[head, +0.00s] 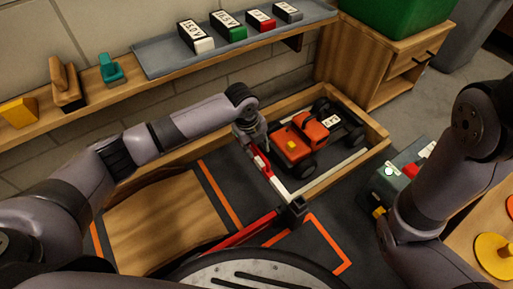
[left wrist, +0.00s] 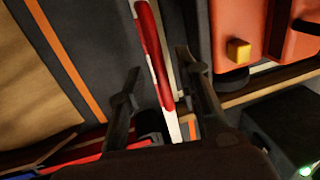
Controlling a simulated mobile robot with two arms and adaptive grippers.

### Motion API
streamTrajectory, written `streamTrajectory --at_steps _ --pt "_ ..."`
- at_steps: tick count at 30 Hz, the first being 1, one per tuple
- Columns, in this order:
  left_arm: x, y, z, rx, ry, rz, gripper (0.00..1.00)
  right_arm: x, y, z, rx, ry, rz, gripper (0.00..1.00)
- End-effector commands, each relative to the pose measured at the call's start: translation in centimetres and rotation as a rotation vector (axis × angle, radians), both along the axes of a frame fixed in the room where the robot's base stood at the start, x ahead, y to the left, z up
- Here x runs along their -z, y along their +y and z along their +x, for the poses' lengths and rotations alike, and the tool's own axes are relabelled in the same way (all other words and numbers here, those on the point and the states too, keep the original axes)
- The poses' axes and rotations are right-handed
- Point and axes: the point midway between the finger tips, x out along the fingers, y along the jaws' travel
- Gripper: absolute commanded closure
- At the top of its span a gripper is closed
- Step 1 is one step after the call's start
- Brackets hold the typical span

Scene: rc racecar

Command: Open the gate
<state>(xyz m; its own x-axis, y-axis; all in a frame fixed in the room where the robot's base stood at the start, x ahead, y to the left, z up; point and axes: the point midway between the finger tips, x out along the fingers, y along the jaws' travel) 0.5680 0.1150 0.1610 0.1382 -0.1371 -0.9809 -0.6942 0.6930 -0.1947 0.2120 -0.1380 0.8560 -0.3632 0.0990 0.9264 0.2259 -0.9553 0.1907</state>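The gate is a red-and-white bar (head: 272,178) across the open side of a wooden-walled bay, ending near a dark post (head: 296,208). An orange toy truck (head: 305,138) with black wheels stands in the bay behind it. My left gripper (head: 250,138) is over the far end of the bar. In the left wrist view, its open fingers (left wrist: 158,65) are on either side of the red-and-white bar (left wrist: 152,45), with a gap visible on the left. Whether the right finger touches the bar is unclear. My right arm shows at the right, but its gripper is not visible.
A brown ramp (head: 165,222) lies left of the bay. A second red bar (head: 245,234) runs left from the post. A dark box with a green light (head: 408,165) stands right of the bay. A shelf (head: 150,62) with small blocks runs along the wall.

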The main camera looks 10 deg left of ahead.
Motion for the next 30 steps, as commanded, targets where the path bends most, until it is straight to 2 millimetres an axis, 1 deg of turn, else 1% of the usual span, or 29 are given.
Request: streamTrajectory --at_steps 3,17,30 --pt "-0.05 -0.01 0.01 0.000 0.000 0.000 0.69 -0.03 0.00 -0.01 0.000 0.000 0.000 0.49" --pt "-0.05 -0.01 -0.01 0.000 0.000 0.000 0.99 -0.01 0.01 -0.02 0.000 -0.001 -0.001 0.49" --pt "-0.04 0.01 -0.03 0.000 0.001 0.001 1.00 -0.01 0.01 0.00 0.000 0.000 0.000 0.49"
